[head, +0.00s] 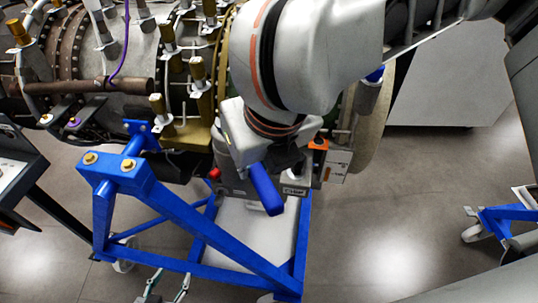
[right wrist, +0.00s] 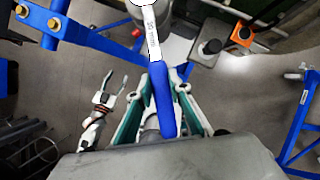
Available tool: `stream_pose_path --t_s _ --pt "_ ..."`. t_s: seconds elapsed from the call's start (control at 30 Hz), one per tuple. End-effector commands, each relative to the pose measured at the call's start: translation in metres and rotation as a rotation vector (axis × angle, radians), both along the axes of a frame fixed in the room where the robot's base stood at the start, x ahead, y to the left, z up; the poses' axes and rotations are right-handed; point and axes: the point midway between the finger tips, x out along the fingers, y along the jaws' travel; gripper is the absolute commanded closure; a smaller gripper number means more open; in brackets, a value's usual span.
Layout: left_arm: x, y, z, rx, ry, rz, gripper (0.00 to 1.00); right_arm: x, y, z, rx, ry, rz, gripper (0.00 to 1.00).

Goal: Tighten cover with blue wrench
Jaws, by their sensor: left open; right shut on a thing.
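The blue wrench (right wrist: 163,98) has a blue handle and a bright metal shaft running up to the top edge of the right wrist view. My right gripper (right wrist: 163,85) is shut on its handle, with teal fingers on both sides. In the head view the blue handle (head: 265,190) shows below my right arm, which hides that gripper. The wrench's head is cut off at the top of the wrist view, so its fit on a fastener cannot be told. My left gripper (head: 166,284) is open and empty, low beside the blue stand; it also shows in the right wrist view (right wrist: 112,86). I cannot tell which part is the cover.
The turbine (head: 120,50), with brass fittings and pipes, lies across the back on a blue wheeled stand (head: 200,225). A small box with an orange top (head: 319,145) is right of my right wrist. Floor is clear at right, before another blue stand (head: 500,215).

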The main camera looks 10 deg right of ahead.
Motion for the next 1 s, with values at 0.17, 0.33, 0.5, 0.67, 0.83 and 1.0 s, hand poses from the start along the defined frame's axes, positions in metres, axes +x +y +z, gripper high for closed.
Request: stream_pose_path --t_s 0.17,0.33,0.5,0.67,0.83,1.0 --pt "-0.001 0.001 -0.002 0.004 0.001 -0.003 0.52 -0.007 0.013 -0.008 -0.013 0.018 -0.092 1.00" --pt "-0.002 0.004 -0.002 0.010 0.002 -0.007 0.52 -0.008 0.027 -0.009 -0.013 0.019 -0.185 1.00" --pt "-0.002 0.005 -0.003 0.014 0.002 -0.010 0.52 -0.008 0.025 -0.009 -0.011 0.021 -0.186 1.00" --pt "-0.002 0.005 -0.003 0.014 0.002 -0.010 0.52 -0.008 0.025 -0.007 -0.013 0.021 -0.184 1.00" --pt "-0.002 0.004 -0.002 0.012 0.003 -0.009 0.52 -0.007 0.025 -0.003 -0.013 0.020 -0.183 1.00" --pt "-0.002 0.002 -0.002 0.006 0.002 -0.003 0.52 -0.007 0.024 0.003 -0.011 0.017 -0.186 1.00"
